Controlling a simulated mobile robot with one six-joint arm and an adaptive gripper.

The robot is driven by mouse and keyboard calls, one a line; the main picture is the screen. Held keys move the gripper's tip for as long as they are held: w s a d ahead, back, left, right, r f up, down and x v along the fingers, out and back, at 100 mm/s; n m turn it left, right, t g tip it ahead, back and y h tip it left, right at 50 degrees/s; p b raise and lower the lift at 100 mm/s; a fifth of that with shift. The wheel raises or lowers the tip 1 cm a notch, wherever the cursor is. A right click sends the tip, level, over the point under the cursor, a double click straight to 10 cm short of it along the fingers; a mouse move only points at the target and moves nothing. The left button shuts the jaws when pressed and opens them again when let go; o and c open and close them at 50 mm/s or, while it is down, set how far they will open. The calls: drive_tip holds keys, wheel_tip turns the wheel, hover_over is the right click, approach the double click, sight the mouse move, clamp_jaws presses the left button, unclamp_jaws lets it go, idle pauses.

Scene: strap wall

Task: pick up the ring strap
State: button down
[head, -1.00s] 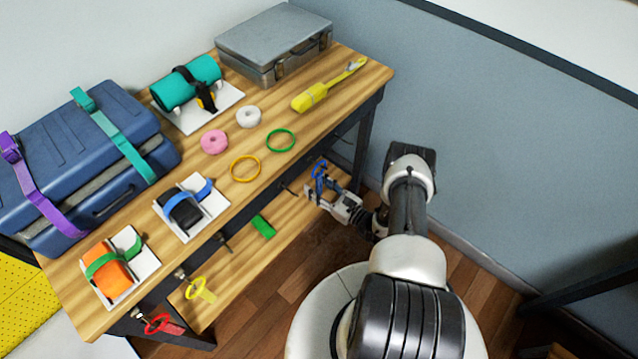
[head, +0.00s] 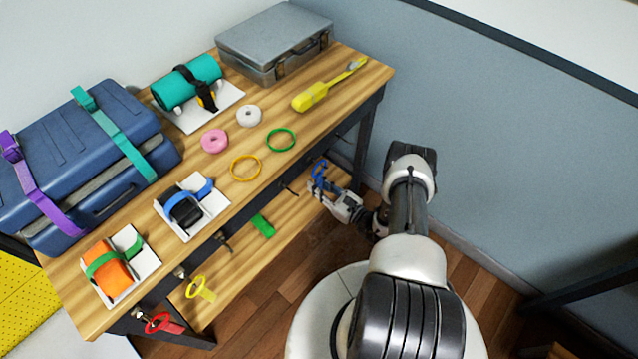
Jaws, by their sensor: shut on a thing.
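A blue ring strap (head: 319,169) is at my gripper (head: 318,187), in front of the bench's right end and below the top's edge. My gripper is shut on it, though the fingers are small and partly cover the strap. The strap is close to a peg (head: 291,189) on the bench front; I cannot tell whether they touch. A yellow ring strap (head: 196,287) and a red ring strap (head: 158,322) hang at pegs further left. A green strap piece (head: 263,226) shows over the lower shelf.
The wooden bench top (head: 222,107) carries a blue case (head: 75,150), a grey metal case (head: 273,40), white holders with rolls, loose rings and a yellow tool (head: 312,95). The lower shelf (head: 245,262) juts out beneath. A grey wall (head: 480,160) stands to the right.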

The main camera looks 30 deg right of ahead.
sight(321, 181)
drive_tip(key=shift+r, duration=0.15)
wheel_tip(321, 181, up, 4)
drive_tip(key=shift+f+p, duration=0.15)
drive_tip(key=shift+p, duration=0.95)
drive_tip(key=p+v, duration=0.2)
drive_tip(key=v, duration=1.6)
drive_tip(key=shift+f, duration=0.2)
drive_tip(key=shift+a, duration=0.1)
